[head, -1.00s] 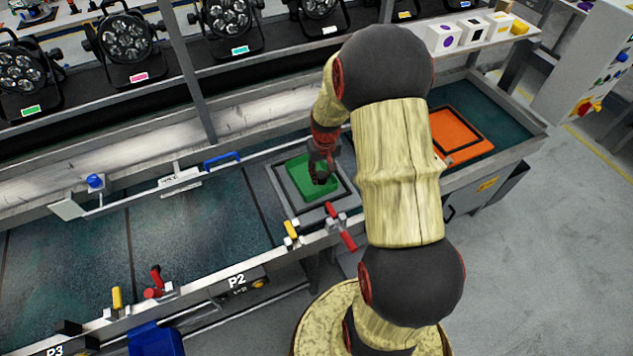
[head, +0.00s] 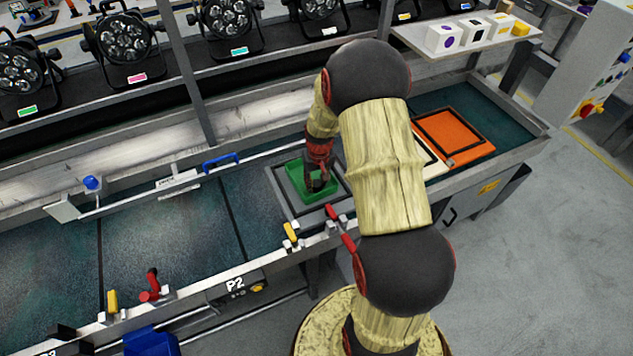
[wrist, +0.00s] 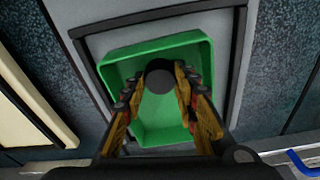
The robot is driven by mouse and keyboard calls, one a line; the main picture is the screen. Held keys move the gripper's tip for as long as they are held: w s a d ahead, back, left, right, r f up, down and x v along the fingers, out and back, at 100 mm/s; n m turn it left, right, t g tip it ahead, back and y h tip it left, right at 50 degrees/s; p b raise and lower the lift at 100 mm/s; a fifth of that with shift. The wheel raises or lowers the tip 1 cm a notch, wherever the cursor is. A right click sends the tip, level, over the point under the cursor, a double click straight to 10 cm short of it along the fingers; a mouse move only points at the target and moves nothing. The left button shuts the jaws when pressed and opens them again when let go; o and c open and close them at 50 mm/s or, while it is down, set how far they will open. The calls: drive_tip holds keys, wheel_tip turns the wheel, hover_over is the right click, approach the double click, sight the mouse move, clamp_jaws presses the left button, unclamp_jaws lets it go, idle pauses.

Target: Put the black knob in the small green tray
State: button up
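The black knob (wrist: 160,77) shows as a dark round shape between my fingertips in the wrist view. My gripper (wrist: 159,84) is closed around it, one finger on each side. The small green tray (wrist: 202,53) lies directly beneath, with its walls around the knob in this view. In the head view my gripper (head: 317,182) points down inside the green tray (head: 296,183), low near its floor. Whether the knob touches the tray floor is hidden.
The green tray sits on a grey, dark-framed panel (head: 284,192) on the bench. An orange panel (head: 456,137) lies to the right, past my arm. Red and yellow clamps (head: 291,232) line the front rail. A blue handle (head: 221,163) stands to the left.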

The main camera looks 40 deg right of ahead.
sight(318, 187)
drive_tip(key=o, duration=0.4)
drive_tip(key=shift+o, duration=0.2)
drive_tip(key=s+a+r+n+t+p, duration=0.1)
drive_tip(key=a+r, duration=0.3)
drive_tip(key=r, duration=0.7)
drive_tip(key=s+a+r+p, duration=0.15)
drive_tip(key=a+r, duration=0.25)
drive_tip(key=r, duration=0.8)
drive_tip(key=s+a+r+n+t, duration=0.1)
drive_tip(key=s+a+r, duration=0.6)
drive_tip(key=s+a, duration=0.1)
drive_tip(key=s+a+r+n+t, duration=0.2)
drive_tip(key=s+a+r, duration=0.5)
drive_tip(key=s+a, duration=0.2)
drive_tip(key=shift+s+n+y, duration=0.3)
drive_tip(key=shift+s, duration=0.4)
